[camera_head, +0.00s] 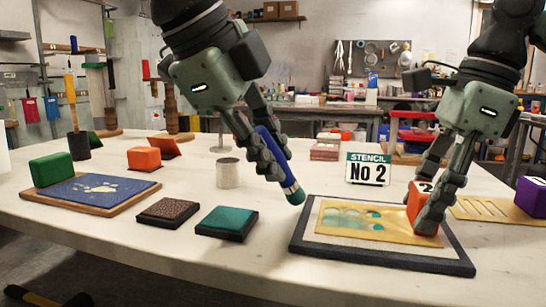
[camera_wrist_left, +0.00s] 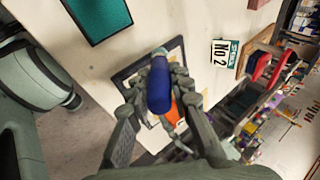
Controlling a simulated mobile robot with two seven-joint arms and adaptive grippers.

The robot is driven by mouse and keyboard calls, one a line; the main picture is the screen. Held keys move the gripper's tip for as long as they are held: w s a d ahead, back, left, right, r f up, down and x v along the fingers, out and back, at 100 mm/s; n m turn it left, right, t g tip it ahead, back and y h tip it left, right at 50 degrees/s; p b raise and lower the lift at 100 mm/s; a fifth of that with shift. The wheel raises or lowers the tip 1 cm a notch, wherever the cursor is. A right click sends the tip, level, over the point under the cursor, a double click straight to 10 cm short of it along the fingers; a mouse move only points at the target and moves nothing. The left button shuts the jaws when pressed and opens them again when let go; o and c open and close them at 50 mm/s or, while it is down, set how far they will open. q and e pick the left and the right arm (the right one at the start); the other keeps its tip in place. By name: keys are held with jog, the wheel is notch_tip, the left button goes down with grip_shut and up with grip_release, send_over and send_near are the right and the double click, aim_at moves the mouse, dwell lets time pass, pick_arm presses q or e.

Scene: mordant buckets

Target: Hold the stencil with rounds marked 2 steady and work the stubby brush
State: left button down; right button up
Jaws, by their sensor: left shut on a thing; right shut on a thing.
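The tan stencil (camera_head: 341,228) with round holes lies flat on a pale board with a dark frame (camera_head: 455,262). Teal colour shows in its rounds. An orange block (camera_head: 413,203) marked 2 stands at the stencil's right end, and my right gripper (camera_head: 430,212) is shut on it. My left gripper (camera_head: 282,172) is shut on the stubby blue brush (camera_head: 270,145). The brush is tilted, its teal end (camera_head: 297,196) pointing down just left of the framed board, apparently above the table. The left wrist view also shows the brush (camera_wrist_left: 159,88) between the fingers.
A teal pad (camera_head: 228,222) and a brown textured pad (camera_head: 167,212) lie left of the board. A metal can (camera_head: 228,173) and a "STENCIL No 2" sign (camera_head: 368,170) stand behind. Another stencil (camera_head: 485,209) with a purple block (camera_head: 531,196) lies right. A blue sheet (camera_head: 90,190) lies left.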

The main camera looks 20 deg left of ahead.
pick_arm(q)
jog(key=shift+r, duration=2.65)
jog(key=shift+r, duration=1.5)
jog(key=s+d+r, duration=0.1)
jog(key=d+r, duration=0.2)
jog(key=d, duration=0.1)
jog(key=shift+a+f, duration=0.2)
jog(key=shift+f, duration=2.2)
jog(key=shift+f, duration=0.1)
